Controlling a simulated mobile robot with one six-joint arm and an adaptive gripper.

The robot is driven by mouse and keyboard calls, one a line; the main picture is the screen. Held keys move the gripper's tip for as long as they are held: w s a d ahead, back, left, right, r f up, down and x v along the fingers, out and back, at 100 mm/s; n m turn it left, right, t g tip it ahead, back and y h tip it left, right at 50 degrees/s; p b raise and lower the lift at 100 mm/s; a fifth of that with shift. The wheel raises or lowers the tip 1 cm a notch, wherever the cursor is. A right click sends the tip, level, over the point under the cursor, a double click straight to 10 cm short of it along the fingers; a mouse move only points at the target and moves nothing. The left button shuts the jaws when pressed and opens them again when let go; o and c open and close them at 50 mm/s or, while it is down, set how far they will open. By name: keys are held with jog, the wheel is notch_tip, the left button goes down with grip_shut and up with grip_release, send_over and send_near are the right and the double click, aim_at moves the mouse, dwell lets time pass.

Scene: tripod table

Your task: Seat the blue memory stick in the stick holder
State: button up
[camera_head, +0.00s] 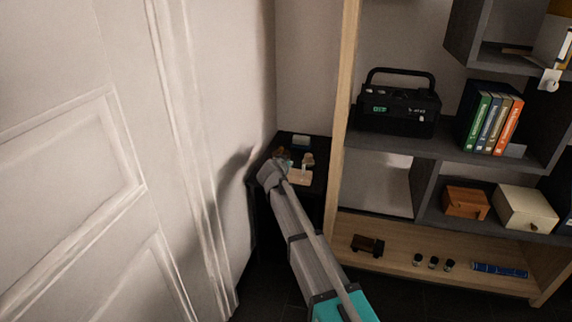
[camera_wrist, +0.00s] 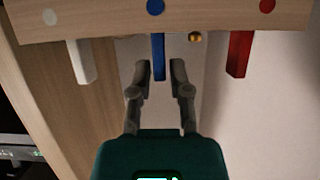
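The wooden stick holder (camera_wrist: 100,18) spans the top of the wrist view, with a white, a blue and a red dot along it. The blue memory stick (camera_wrist: 158,50) shows below the blue dot, upright in the picture and in line with it. Whether it is seated or only in front of the holder I cannot tell. My gripper (camera_wrist: 159,64) has its fingers apart on either side of the stick's lower end, with narrow gaps showing. In the head view the holder (camera_head: 299,178) is a small pale block on the dark table, and my arm's end hides much around it.
A white stick (camera_wrist: 82,62) and a red stick (camera_wrist: 240,54) flank the blue one. A small gold ball (camera_wrist: 195,37) is close to its right. The dark table (camera_head: 318,182) stands between a white wall and a shelf unit (camera_head: 342,120), with little room sideways.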

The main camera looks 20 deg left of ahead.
jog(key=shift+o, duration=0.7)
jog(key=shift+r, duration=0.15)
jog(key=p+v, duration=0.5)
jog(key=v, duration=0.7)
jog(key=shift+d, duration=0.1)
dwell(0.4)
